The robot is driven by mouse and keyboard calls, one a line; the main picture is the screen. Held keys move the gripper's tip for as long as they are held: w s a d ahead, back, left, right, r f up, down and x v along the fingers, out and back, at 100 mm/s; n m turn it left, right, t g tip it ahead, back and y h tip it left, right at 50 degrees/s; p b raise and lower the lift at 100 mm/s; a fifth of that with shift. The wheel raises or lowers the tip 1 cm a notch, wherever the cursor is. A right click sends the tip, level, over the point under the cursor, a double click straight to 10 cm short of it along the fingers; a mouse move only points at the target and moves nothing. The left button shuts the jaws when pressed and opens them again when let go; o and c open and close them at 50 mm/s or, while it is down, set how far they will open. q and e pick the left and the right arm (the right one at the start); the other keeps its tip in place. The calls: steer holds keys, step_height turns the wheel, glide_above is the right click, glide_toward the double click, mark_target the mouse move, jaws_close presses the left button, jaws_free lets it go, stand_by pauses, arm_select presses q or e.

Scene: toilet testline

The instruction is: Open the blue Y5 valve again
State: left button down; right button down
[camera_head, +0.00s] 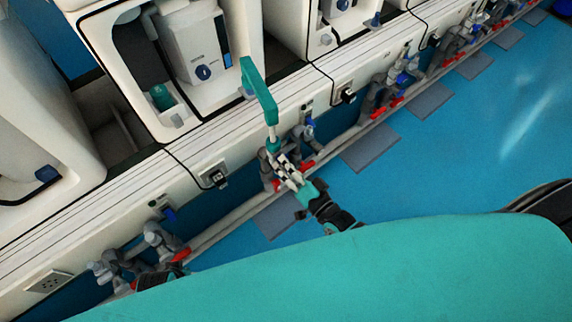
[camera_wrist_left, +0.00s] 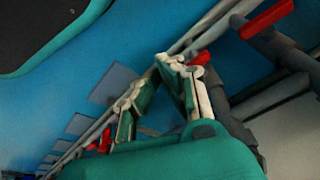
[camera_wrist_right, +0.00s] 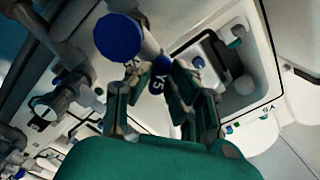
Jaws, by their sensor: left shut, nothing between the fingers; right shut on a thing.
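The blue Y5 valve shows close up in the right wrist view. My right gripper (camera_wrist_right: 160,72) is shut on the blue handle. In the head view my right gripper (camera_head: 282,166) is at the grey pipes below the white bench, and hides the held part. My left gripper (camera_wrist_left: 176,66) is shut and empty, its tips together near a grey pipe with red handles. In the head view it is mostly hidden at the lower left.
Several red handles (camera_wrist_left: 266,18) stick out from the grey pipes beside my left gripper. A white bench (camera_head: 130,200) with toilet units runs above the pipe row. Dark grey mats (camera_head: 371,150) lie on the blue floor (camera_head: 470,150), which is otherwise clear at the right.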

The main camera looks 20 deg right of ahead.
stand_by(0.3)
steer(key=shift+n, duration=0.3)
steer(key=shift+n+p, duration=0.45)
steer(key=shift+n, duration=0.15)
steer(key=n+p, duration=0.1)
steer(key=n, duration=0.3)
steer(key=shift+n, duration=0.3)
arm_select(q)
steer(key=s+f+p, duration=0.1)
steer(key=s+f, duration=0.4)
steer(key=f, duration=0.4)
steer(key=shift+a+f+g, duration=0.2)
steer(key=shift+a+g, duration=0.15)
steer(key=shift+g, duration=0.05)
arm_select(e)
steer(key=shift+d+n, duration=0.1)
steer(key=shift+n, duration=2)
arm_select(q)
steer(key=shift+s, duration=0.1)
arm_select(e)
steer(key=c, duration=1.2)
jaws_free()
steer(key=shift+c, duration=0.2)
